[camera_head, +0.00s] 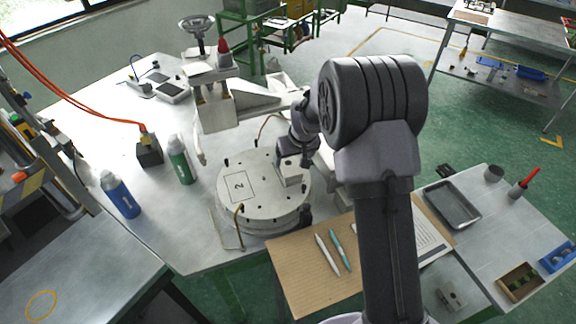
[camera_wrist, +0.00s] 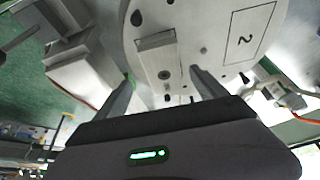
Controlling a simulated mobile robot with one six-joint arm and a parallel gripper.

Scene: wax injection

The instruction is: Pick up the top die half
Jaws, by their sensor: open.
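The top die half (camera_head: 237,196) is a round pale metal disc marked "2" on the table, lying on top of a matching round body. In the wrist view the die half (camera_wrist: 206,25) fills the upper middle, with a raised rectangular block (camera_wrist: 157,60) on its face. My gripper (camera_wrist: 160,78) is open, with one finger on each side of that block and apart from it. In the head view my gripper (camera_head: 291,170) is over the right part of the disc, partly hidden by my wrist.
A green bottle (camera_head: 180,160) and a blue bottle (camera_head: 121,196) stand left of the die. A grey press (camera_head: 233,98) stands behind it. A brown board (camera_head: 300,272) with two pens lies in front. A dark tray (camera_head: 452,203) is at the right.

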